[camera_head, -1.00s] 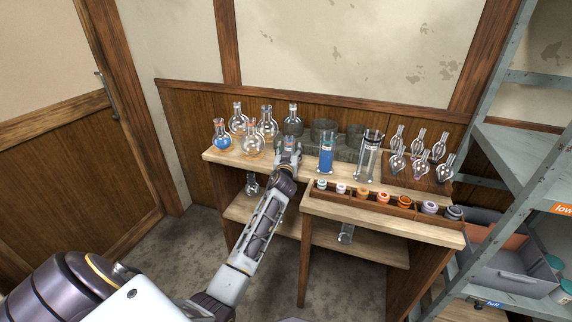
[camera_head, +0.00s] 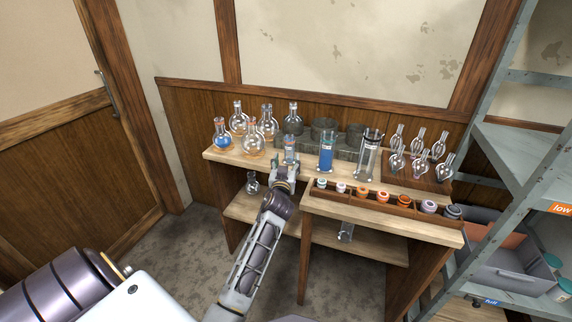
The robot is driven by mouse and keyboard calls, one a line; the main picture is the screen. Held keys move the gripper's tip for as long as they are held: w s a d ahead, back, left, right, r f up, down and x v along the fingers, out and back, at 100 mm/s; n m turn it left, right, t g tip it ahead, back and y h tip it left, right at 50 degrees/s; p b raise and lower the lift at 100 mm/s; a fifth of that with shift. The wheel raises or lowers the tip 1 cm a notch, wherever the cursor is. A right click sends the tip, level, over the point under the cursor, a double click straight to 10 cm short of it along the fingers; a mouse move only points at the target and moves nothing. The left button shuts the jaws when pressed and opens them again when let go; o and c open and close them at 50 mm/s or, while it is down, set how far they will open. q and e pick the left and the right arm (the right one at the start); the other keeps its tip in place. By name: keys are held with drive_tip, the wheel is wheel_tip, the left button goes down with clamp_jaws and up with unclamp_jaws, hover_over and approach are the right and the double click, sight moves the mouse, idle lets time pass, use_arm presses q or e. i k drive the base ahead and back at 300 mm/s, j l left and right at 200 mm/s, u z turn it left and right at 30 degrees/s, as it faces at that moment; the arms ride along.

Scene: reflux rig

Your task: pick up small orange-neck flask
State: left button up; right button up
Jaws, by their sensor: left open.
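Several round glass flasks stand at the left end of the wooden bench. The nearest ones are a flask with blue liquid (camera_head: 222,141) and a clear flask with an orange-tinted neck (camera_head: 253,148). Behind them is another flask with orange tint (camera_head: 268,127). I cannot tell for sure which is the small orange-neck flask. My left gripper (camera_head: 287,166) is open at the bench's front edge, right of these flasks and apart from them. A small glass vessel (camera_head: 290,153) with bluish content stands just beyond its fingertips. My right gripper is not in view.
Right of the gripper stand a cylinder with blue liquid (camera_head: 326,155) and a tall clear cylinder (camera_head: 368,160). A rack of coloured-ring pieces (camera_head: 383,205) lies in front. Several glass bulbs sit on a wooden stand (camera_head: 420,180). A metal shelf (camera_head: 515,150) is at right.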

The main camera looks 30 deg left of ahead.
sight(222, 138)
drive_tip(key=u, duration=1.6)
